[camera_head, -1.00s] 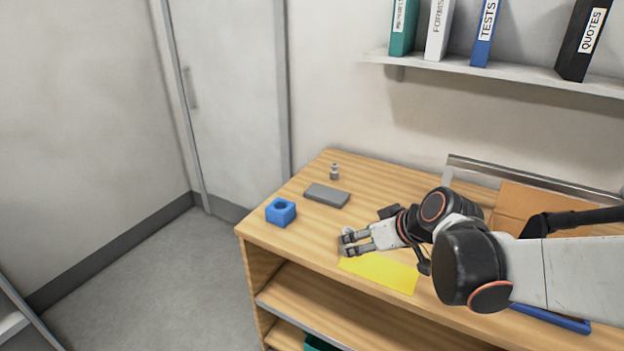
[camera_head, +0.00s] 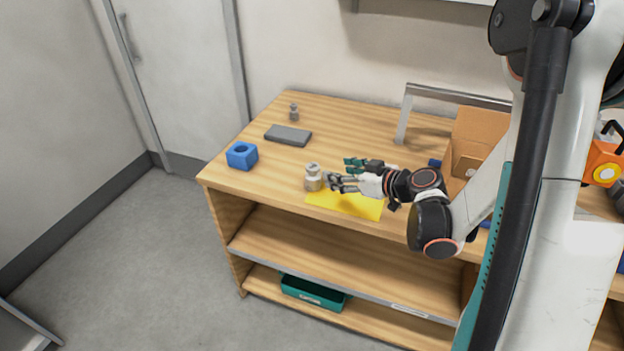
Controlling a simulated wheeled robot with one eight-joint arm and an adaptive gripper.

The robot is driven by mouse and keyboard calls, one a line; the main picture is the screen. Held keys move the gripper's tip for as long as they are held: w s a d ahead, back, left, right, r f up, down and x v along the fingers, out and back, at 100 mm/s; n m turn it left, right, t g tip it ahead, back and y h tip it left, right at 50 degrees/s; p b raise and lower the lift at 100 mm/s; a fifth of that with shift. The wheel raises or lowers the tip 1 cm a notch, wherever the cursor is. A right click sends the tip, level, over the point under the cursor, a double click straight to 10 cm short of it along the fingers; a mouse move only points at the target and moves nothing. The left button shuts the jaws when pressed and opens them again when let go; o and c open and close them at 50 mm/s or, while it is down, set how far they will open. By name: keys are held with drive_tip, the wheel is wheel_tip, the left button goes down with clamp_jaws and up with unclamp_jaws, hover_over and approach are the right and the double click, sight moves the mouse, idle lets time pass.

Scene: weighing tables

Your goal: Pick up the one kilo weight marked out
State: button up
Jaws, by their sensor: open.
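A larger silver-grey weight with a knob (camera_head: 313,178) stands upright on the table, at the far left corner of a yellow sheet (camera_head: 345,207). Whether its base overlaps the sheet is unclear. A smaller grey weight (camera_head: 293,112) stands at the back left of the table. I cannot read marks on either weight. My gripper (camera_head: 331,183) is open, just right of the larger weight, with its fingers pointing left at it. Nothing shows between the fingers. Whether a fingertip touches the weight is too small to tell.
On the wooden table (camera_head: 340,117), a grey slab (camera_head: 288,135) and a blue block with a hole (camera_head: 242,156) lie left of the weight. A teal item (camera_head: 354,162) shows behind my gripper. A cardboard box (camera_head: 478,135) and metal rail (camera_head: 440,91) are at right. A green bin (camera_head: 314,293) sits below.

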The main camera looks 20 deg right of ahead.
sight(315, 167)
drive_tip(key=b+x, duration=0.1)
drive_tip(key=x, duration=0.6)
drive_tip(key=b+x, duration=0.2)
drive_tip(key=x, duration=0.3)
drive_tip(key=shift+b, duration=0.35)
drive_tip(key=shift+s+r, duration=0.1)
clamp_jaws()
